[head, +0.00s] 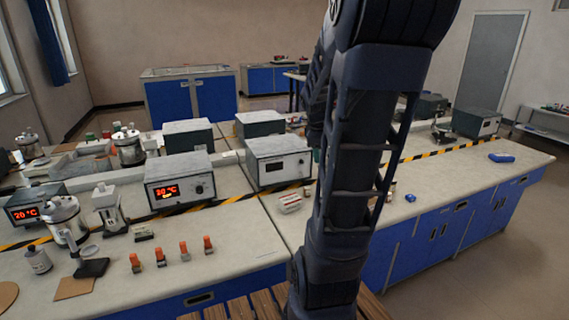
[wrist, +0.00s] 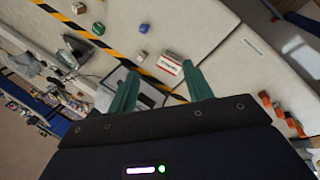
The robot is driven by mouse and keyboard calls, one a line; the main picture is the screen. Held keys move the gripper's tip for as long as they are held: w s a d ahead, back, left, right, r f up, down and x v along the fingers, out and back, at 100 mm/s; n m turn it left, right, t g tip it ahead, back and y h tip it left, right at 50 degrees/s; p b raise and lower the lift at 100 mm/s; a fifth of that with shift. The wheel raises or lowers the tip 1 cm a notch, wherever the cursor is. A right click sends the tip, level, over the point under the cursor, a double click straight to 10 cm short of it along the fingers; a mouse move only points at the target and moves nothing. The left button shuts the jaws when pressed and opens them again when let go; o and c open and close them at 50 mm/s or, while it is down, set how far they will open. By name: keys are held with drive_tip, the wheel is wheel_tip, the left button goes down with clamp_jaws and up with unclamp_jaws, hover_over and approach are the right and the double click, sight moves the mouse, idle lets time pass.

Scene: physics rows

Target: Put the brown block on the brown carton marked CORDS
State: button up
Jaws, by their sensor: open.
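My gripper (wrist: 160,71) is open, its two green fingers spread and nothing held between them. In the wrist view a small white box with red edges and dark print (wrist: 170,63) shows between and beyond the fingertips. The same box (head: 290,203) lies on the bench in the head view, left of my arm. I cannot make out a brown carton marked CORDS in either view. My arm hides part of the bench in the head view.
Power units with displays (head: 180,180) and a grey instrument box (head: 279,161) stand along the striped tape. Several orange-topped items (head: 184,248) stand at front left. A blue object (head: 501,158) lies at right. The right bench top (head: 460,175) is mostly clear.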

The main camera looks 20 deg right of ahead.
drive_tip(key=s+a+r+m+t+y, duration=0.1)
drive_tip(key=s+a+m, duration=0.3)
drive_tip(key=a, duration=0.5)
drive_tip(key=s+a+r+m+y, duration=0.2)
drive_tip(key=s+a+r+m, duration=0.1)
drive_tip(key=s+a, duration=0.6)
drive_tip(key=shift+s+a+r+m+t, duration=0.15)
drive_tip(key=shift+a+r+m+t, duration=0.3)
drive_tip(key=shift+m, duration=0.35)
